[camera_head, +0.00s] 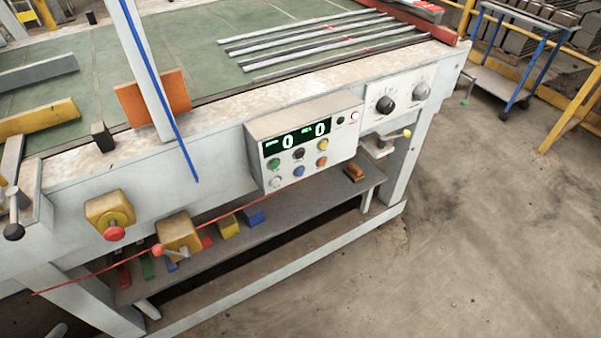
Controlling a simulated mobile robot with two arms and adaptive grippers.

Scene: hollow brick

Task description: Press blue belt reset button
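The control box (312,135) is mounted on the front rail of the machine table, near the middle of the picture. Its dark display shows two white zeros. The blue button (299,171) is in the bottom row on its face, between a white button (276,182) on the left and an orange button (321,161) on the right. Above are a green button (274,164), a dark button (298,153) and a yellow button (323,145). Nothing covers the blue button. Whether it is pressed in is too small to tell. Neither gripper is in view.
A yellow box with a red knob (112,221) and a yellow box with a red-ended lever (180,237) are left of the control box. A panel with two dials (398,98) is right. A blue-edged post (148,70) rises at left. Open floor (470,230) lies right.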

